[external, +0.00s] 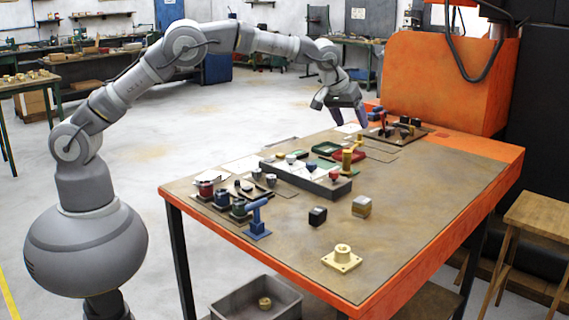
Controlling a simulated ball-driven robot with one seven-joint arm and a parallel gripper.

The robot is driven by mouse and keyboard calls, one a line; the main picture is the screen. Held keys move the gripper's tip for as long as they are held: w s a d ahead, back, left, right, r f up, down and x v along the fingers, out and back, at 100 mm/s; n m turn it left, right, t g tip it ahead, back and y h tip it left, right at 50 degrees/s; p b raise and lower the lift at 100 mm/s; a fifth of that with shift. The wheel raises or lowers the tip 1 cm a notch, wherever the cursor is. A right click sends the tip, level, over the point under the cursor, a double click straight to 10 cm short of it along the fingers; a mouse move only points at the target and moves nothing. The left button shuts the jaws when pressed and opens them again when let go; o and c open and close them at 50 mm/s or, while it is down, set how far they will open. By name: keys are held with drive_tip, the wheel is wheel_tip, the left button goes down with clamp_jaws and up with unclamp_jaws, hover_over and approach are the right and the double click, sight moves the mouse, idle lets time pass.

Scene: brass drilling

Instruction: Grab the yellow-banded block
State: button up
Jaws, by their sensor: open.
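A small block with a pale grey top and a yellowish-tan band (362,206) sits on the brown tabletop (420,210), right of centre. It appears to be the yellow-banded block. A dark block (317,216) sits to its left, apart from it. My gripper (348,119) is open and points down over the far part of the table. It is well behind the banded block and touches neither block. Nothing shows between its fingers.
A grey long rack (322,183) with several knobs stands behind the blocks. A blue tool (257,220) stands left, and a brass flanged part (342,259) lies near the front. An orange machine (440,80) rises at the back. The right tabletop is clear.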

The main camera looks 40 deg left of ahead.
drive_tip(key=g+y, duration=0.1)
hover_over(361, 201)
drive_tip(key=s, duration=0.1)
wheel_tip(361, 201, down, 14)
drive_tip(key=b+x, duration=0.1)
drive_tip(key=x, duration=0.1)
drive_tip(key=s+b+x, duration=0.1)
drive_tip(key=x, duration=0.4)
drive_tip(key=shift+s+f+b, duration=0.15)
drive_tip(key=shift+f+b, duration=0.25)
drive_tip(key=shift+f, duration=0.2)
drive_tip(key=shift+w+f, duration=0.25)
drive_tip(key=shift+f, duration=0.1)
drive_tip(key=shift+a, duration=0.1)
drive_tip(key=shift+r, duration=0.1)
clamp_jaws()
